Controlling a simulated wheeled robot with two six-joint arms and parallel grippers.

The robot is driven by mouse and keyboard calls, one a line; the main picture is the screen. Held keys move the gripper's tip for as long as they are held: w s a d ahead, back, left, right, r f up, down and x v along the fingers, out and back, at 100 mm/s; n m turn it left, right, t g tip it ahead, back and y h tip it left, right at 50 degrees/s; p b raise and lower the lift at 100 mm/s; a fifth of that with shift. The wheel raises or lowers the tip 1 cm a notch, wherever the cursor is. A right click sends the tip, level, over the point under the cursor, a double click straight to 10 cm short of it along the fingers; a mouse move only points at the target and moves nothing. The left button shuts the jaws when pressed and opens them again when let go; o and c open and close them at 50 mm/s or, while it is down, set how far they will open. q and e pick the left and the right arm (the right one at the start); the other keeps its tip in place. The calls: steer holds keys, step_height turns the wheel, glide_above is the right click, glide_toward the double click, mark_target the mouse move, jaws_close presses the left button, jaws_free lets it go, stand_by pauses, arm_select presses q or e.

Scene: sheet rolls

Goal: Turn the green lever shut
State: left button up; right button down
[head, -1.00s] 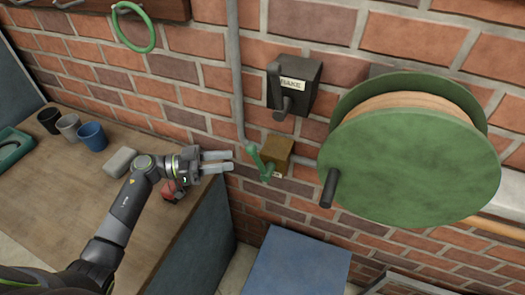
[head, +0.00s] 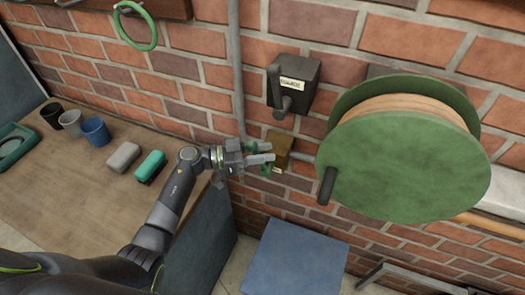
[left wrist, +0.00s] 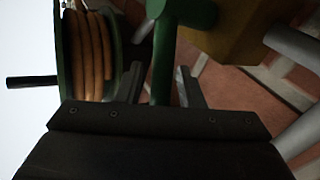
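The green lever (left wrist: 163,62) is on a brass-coloured valve block (head: 281,146) low on the brick wall, left of the hose reel. In the head view my left gripper (head: 266,153) covers most of the lever, and only small green parts show by the fingers. In the left wrist view the lever's arm runs down between the two fingers, which stand apart on either side of it with gaps. The left gripper is open around the lever. The valve block also shows in the wrist view (left wrist: 235,32). My right gripper is in neither view.
The green reel (head: 400,165) with its dark handle (head: 326,186) stands close on the right. A dark box (head: 293,82) with a label is above the valve. A grey pipe (head: 237,70) runs down the wall. Cups and small blocks, one teal (head: 150,165), sit on the bench (head: 75,195).

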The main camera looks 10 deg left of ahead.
arm_select(q)
jaws_close()
